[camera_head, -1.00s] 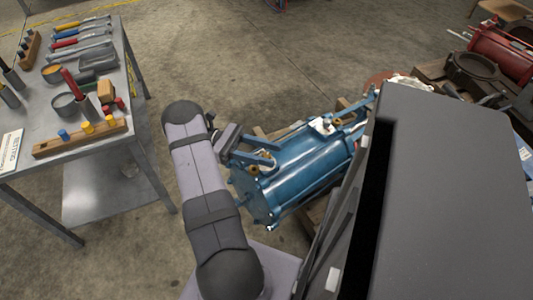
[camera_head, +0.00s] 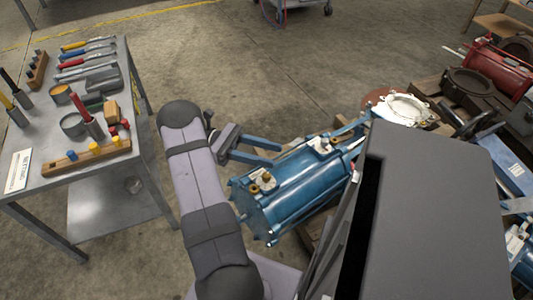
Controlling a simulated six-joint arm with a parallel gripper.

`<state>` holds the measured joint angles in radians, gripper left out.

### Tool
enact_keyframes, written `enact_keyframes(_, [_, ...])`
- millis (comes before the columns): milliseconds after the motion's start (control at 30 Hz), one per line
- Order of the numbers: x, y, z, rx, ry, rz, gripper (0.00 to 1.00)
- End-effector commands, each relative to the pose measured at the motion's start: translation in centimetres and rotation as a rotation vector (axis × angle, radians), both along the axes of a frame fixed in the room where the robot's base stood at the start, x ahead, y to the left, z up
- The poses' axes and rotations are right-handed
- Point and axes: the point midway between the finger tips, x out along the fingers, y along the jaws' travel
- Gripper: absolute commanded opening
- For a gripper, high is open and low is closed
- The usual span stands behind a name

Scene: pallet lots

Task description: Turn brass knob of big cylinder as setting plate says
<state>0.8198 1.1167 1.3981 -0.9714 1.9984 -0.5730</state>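The big blue cylinder (camera_head: 300,190) lies on its side on a wooden pallet, right of centre. Brass knobs (camera_head: 266,177) sit on a fitting on top of its near left end. Another fitting (camera_head: 322,143) with white and brass parts is on its far end. My gripper (camera_head: 277,156) has two blue fingers, apart and empty. In the picture they lie just above the near brass knobs; I cannot tell the height between them. A white plate (camera_head: 18,171) marked "SETTING" lies on the table at left; its smaller text is too small to read.
The grey table (camera_head: 60,205) at left holds tools, cups and wooden blocks. A dark grey box-shaped body hides the blue cylinder's right end.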

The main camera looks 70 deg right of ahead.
Motion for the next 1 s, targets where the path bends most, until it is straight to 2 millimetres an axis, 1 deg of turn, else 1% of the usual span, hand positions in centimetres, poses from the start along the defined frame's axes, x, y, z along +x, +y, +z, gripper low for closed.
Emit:
enact_keyframes(133, [0.2, 0.1, -0.3, -0.004, 0.007, 0.024, 0.40])
enact_keyframes(233, [0.7, 0.4, -1.0, -0.015, 0.022, 0.093, 0.40])
enact_keyframes(367, [1.7, 1.2, -2.7, -0.039, 0.048, 0.265, 0.40])
enact_keyframes(433, [2.4, 1.7, -3.9, -0.052, 0.053, 0.386, 0.40])
enact_keyframes(600, [3.7, 3.5, -6.9, -0.058, 0.031, 0.671, 0.40])
enact_keyframes(700, [4.0, 4.5, -8.3, -0.045, 0.004, 0.800, 0.40])
enact_keyframes(800, [4.1, 5.4, -9.3, -0.027, -0.020, 0.889, 0.40])
enact_keyframes(1000, [4.1, 6.1, -10.1, -0.012, -0.049, 0.958, 0.40])
